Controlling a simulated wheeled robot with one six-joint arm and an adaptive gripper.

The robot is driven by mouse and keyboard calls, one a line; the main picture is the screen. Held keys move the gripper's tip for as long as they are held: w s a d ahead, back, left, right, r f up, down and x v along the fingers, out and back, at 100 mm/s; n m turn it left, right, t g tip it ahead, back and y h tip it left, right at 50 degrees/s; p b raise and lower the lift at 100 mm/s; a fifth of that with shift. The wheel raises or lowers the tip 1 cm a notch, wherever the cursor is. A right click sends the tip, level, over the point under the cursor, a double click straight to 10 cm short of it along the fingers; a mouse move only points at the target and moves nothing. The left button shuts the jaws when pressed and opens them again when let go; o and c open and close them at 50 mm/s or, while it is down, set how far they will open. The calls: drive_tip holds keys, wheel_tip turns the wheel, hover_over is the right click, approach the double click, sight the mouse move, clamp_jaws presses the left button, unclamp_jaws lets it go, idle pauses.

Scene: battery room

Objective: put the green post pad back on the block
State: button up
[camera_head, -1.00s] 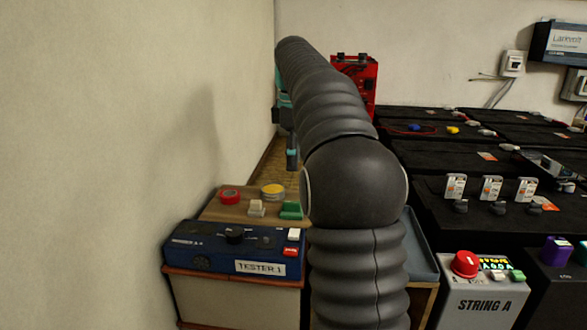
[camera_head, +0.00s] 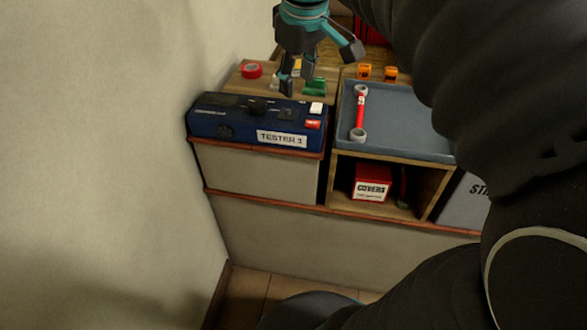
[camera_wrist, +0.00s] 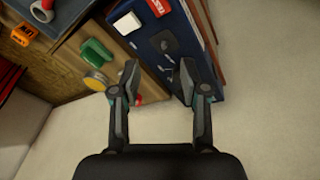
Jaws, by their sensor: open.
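A green piece (camera_head: 314,86), which looks like the post pad, sits on the wooden top (camera_head: 240,82) behind the blue tester (camera_head: 240,122). The green piece also shows in the wrist view (camera_wrist: 99,54), left of my gripper (camera_wrist: 159,72). My gripper is open, with nothing between its fingers. In the head view my gripper (camera_head: 319,68) hangs over the wooden top, close to the green piece; whether they touch cannot be told. I cannot identify the block in the current views.
A red tape roll (camera_head: 252,70) lies left on the wooden top, and a yellow roll (camera_wrist: 95,82) lies beside the green piece. Right is a grey-blue tray (camera_head: 400,130) with a red-handled tool (camera_head: 360,112). Orange pieces (camera_head: 377,73) stand behind. A wall (camera_head: 90,120) bounds the left.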

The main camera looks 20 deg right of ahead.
drive_tip(key=s+a+f+m+t, duration=0.1)
drive_tip(key=s+a+f+m, duration=0.1)
drive_tip(key=s+f, duration=0.4)
drive_tip(key=s+a+f+m+t, duration=0.1)
drive_tip(key=s+a+f+m, duration=0.2)
drive_tip(key=s+f, duration=0.4)
drive_tip(key=shift+s+a+t, duration=0.25)
drive_tip(key=shift+s+t, duration=0.05)
drive_tip(key=shift+s, duration=0.15)
